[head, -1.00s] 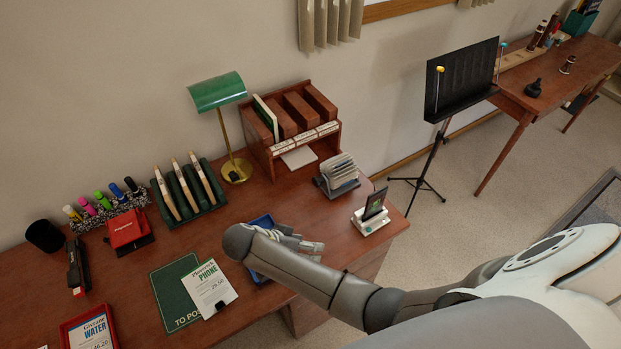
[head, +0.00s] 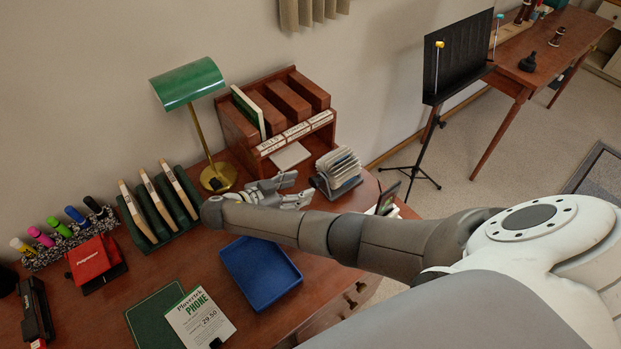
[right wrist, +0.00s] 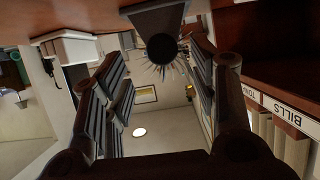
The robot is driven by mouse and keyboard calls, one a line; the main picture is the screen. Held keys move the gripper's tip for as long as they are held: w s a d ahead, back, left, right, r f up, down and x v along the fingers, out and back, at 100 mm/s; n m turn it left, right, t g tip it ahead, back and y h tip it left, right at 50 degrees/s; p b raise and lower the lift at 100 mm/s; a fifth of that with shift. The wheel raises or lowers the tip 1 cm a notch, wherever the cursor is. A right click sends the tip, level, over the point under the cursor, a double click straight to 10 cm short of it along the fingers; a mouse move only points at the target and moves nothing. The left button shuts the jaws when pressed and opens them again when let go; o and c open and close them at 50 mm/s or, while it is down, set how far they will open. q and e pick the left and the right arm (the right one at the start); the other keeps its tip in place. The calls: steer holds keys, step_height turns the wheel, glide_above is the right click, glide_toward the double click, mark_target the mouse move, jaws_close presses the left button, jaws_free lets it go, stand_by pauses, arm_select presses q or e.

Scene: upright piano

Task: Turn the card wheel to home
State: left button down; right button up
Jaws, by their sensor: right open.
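The card wheel (head: 338,172) stands on the desk to the right of the wooden sorter, a fan of pale cards on a dark base. In the right wrist view, which is upside down, its dark round knob (right wrist: 162,47) faces the camera with card edges fanning around it. My right gripper (head: 296,190) is open just left of the wheel, fingers pointing at it. In the right wrist view the open fingers (right wrist: 163,85) stand either side of the knob, with gaps visible. Which card is at the front cannot be told. My left gripper is out of view.
The wooden sorter (head: 240,128) with labelled slots stands behind the gripper. A green lamp (head: 188,84) and a file rack (head: 185,222) stand to the left. A blue tray (head: 262,272) lies in front. My right forearm partly hides a small phone stand (head: 388,200).

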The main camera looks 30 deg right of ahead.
mark_target(312, 184)
steer(key=x, duration=0.3)
steer(key=shift+w+d+p, duration=0.15)
steer(key=shift+p, duration=0.25)
steer(key=shift+x, duration=0.9)
steer(key=shift+d+f, duration=0.25)
steer(key=shift+c, duration=0.5)
steer(key=c, duration=0.9)
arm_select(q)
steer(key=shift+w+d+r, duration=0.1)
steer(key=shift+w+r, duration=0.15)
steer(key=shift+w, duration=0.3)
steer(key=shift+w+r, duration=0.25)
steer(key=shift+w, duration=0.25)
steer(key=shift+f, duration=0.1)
